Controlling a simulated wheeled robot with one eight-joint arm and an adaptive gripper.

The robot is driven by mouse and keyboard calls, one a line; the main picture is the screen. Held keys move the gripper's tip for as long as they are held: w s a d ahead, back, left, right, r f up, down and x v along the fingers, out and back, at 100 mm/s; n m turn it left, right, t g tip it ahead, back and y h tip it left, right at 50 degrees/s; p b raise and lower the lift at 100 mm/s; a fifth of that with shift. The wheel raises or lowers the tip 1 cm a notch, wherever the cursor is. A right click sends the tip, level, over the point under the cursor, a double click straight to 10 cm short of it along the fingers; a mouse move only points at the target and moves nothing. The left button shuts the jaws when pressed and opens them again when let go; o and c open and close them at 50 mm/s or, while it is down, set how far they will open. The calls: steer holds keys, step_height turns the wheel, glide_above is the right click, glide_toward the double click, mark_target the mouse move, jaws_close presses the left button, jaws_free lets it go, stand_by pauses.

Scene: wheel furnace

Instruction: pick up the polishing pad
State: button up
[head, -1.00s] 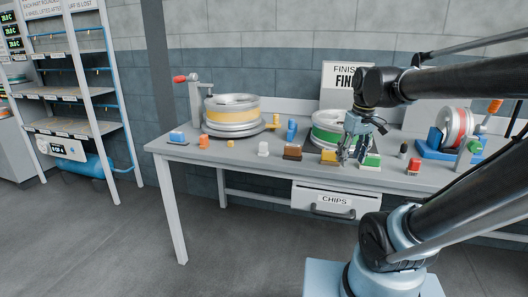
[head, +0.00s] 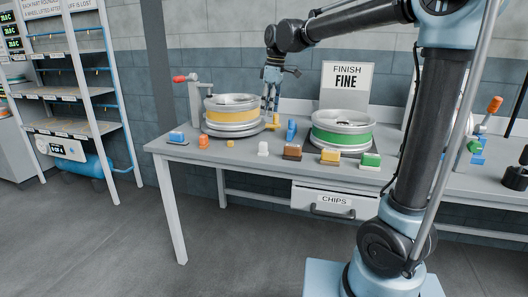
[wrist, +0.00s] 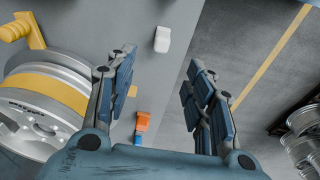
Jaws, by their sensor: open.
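No piece is plainly marked as the polishing pad, so I cannot tell which it is. Small candidates line the table's front: a blue block (head: 176,138), an orange piece (head: 203,141), a small yellow piece (head: 230,143), a white piece (head: 263,149), a brown block (head: 292,152), a yellow block (head: 330,157) and a green block (head: 370,160). My gripper (head: 270,108) is open and points down behind them, beside the yellow-banded wheel. In the wrist view my gripper (wrist: 160,65) is empty; the white piece (wrist: 162,40) and orange piece (wrist: 142,121) show between its fingers.
The yellow-banded wheel (head: 231,117) stands close left of my gripper, the green-banded wheel (head: 342,131) to its right. My arm hides part of the table's right side.

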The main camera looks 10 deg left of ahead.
mark_target(264, 142)
steer(key=f, duration=0.4)
steer(key=a+f, duration=0.1)
steer(key=f, duration=0.6)
steer(key=shift+a+f, duration=0.35)
steer(key=shift+a, duration=0.05)
steer(key=shift+s+a+f, duration=0.1)
steer(key=shift+a+f, duration=0.1)
steer(key=shift+f, duration=1.2)
steer(key=shift+a+f, duration=0.2)
steer(key=shift+f, duration=1.15)
jaws_close()
